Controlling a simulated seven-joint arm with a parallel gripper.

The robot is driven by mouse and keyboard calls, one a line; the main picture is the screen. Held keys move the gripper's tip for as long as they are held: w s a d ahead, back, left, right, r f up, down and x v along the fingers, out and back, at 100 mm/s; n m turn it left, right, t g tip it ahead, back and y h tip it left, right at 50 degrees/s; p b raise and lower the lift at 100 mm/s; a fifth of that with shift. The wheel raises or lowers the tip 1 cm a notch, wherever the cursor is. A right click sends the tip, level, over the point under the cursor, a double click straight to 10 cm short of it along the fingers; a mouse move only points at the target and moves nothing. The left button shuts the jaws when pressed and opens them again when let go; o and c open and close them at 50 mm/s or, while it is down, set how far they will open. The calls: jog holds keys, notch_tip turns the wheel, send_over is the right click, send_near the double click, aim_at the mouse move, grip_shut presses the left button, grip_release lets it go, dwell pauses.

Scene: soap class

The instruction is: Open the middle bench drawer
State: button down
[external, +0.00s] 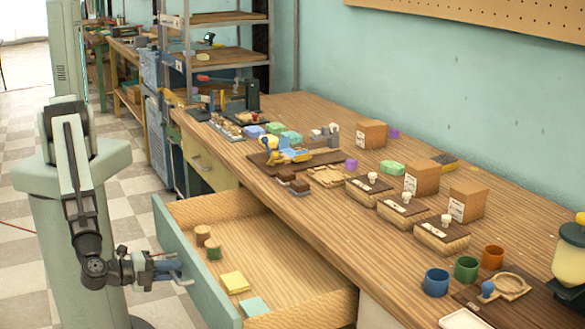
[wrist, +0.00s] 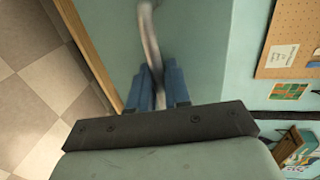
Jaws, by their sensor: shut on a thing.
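The open bench drawer (external: 172,235) with a teal front and wooden inside is pulled well out from under the bench top. It lies between a closed drawer on the left and a pale panel on the right. My gripper (external: 178,272) is at the outer face of its front. In the wrist view, the blue fingers (wrist: 158,88) are shut on the metal drawer handle (wrist: 149,38), which passes between them. The teal drawer front (wrist: 195,50) is behind the handle. Part of the handle is hidden by the fingers.
A closed drawer (external: 208,165) is farther left. The bench top (external: 330,225) carries boxes, trays, soaps and cups. Checkered floor (external: 25,245) is open beside my base.

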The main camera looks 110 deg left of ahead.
jog(key=c, duration=1.3)
grip_release()
jog(key=shift+c, duration=0.2)
jog(key=v, duration=1.3)
jog(key=shift+s+d, duration=0.25)
jog(key=shift+d, duration=0.05)
jog(key=shift+x, duration=6.85)
jog(key=shift+r, duration=0.1)
jog(key=v, duration=1.3)
